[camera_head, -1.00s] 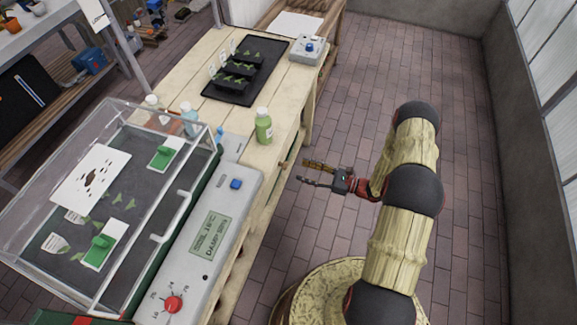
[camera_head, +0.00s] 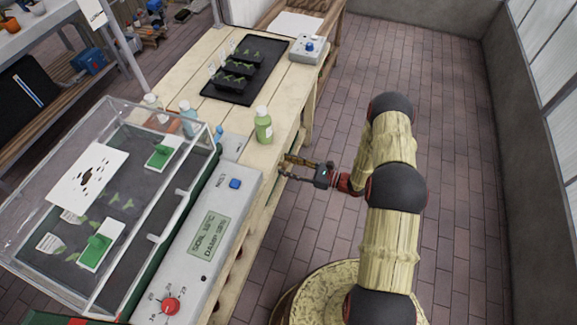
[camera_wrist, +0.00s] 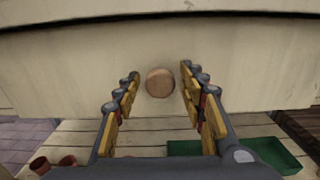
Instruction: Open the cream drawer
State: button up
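The cream drawer front (camera_wrist: 70,70) fills the upper part of the wrist view and looks closed under the table edge. Its round wooden knob (camera_wrist: 160,82) shows in the middle. My gripper (camera_wrist: 160,88) is open, with one finger on each side of the knob and a visible gap on both sides. In the head view my gripper (camera_head: 287,167) is at the right side of the wooden workbench (camera_head: 240,158); the drawer front is mostly hidden there.
A propagator box with a clear lid (camera_head: 60,130) and grey control panel (camera_head: 215,230) stands on the bench, with bottles (camera_head: 263,128) and a black seedling tray (camera_head: 245,72). A lower shelf in the wrist view holds a green tray (camera_wrist: 275,155) and small pots (camera_wrist: 40,164). Brick floor (camera_head: 460,150) right of my arm is clear.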

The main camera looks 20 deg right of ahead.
jog(key=c, duration=1)
